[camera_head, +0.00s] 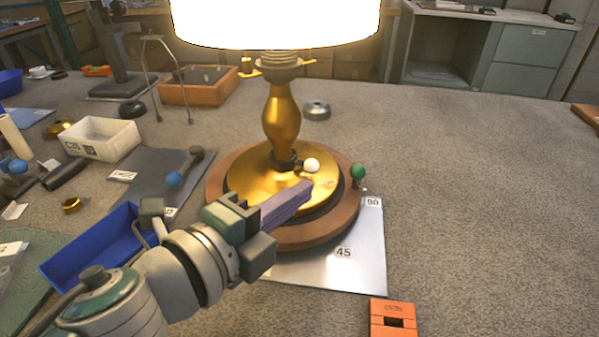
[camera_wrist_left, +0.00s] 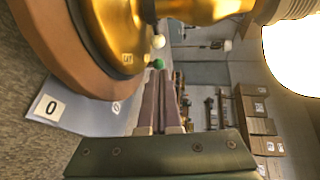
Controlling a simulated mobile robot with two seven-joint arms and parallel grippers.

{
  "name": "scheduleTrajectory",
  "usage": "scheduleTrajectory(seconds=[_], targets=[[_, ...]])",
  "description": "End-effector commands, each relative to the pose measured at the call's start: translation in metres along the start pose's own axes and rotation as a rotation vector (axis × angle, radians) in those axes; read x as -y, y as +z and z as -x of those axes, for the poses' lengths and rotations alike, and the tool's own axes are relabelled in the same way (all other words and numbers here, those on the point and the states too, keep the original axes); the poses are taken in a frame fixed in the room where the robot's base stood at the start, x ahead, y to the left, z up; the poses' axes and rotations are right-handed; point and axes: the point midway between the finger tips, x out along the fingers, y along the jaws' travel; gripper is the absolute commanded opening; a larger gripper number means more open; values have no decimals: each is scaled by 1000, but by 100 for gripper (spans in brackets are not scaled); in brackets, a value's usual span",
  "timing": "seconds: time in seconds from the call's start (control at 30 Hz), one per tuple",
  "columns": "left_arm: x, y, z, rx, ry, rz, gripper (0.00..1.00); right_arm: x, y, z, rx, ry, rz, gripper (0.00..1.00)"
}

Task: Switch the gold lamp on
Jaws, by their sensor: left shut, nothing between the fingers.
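The gold lamp (camera_head: 281,115) stands upright on a round wooden base (camera_head: 225,225), and its shade (camera_head: 275,22) glows bright white. A white ball knob (camera_head: 311,165) sits low on the lamp's gold foot; it also shows in the left wrist view (camera_wrist_left: 158,41). A green ball (camera_head: 358,171) stands at the right edge of the wooden base, and it shows in the wrist view (camera_wrist_left: 158,63) too. My left gripper (camera_head: 306,188) is shut and empty, its fingers over the front of the base, just short of the white knob. I cannot tell whether they touch anything. My right gripper is out of view.
A metal plate (camera_head: 330,275) marked 45 and 90 lies under the base. An orange block (camera_head: 393,318) lies at front right. A blue tray (camera_head: 90,262) and a dark plate with a blue-knobbed lever (camera_head: 174,179) are left.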

Motion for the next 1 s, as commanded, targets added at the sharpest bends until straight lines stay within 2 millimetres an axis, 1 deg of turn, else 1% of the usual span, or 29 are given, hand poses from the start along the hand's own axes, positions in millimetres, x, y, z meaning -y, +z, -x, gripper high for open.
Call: scheduleTrajectory(seconds=[0.03, 0.1, 0.2, 0.3, 0.4, 0.6, 1.0], targets=[[3, -2, 8, -1, 2, 1, 0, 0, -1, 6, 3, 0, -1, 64], [3, -13, 25, -3, 3, 2, 0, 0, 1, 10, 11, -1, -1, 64], [3, -24, 45, -2, 3, 2, 0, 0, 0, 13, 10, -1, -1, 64], [2, -34, 62, -2, 2, 3, 0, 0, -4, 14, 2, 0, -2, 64], [2, -42, 74, -2, 2, 2, 0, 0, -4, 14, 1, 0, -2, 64], [3, -48, 87, 0, 1, 0, 0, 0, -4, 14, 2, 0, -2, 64], [3, -49, 87, -1, 0, -1, 0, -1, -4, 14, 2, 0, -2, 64]])
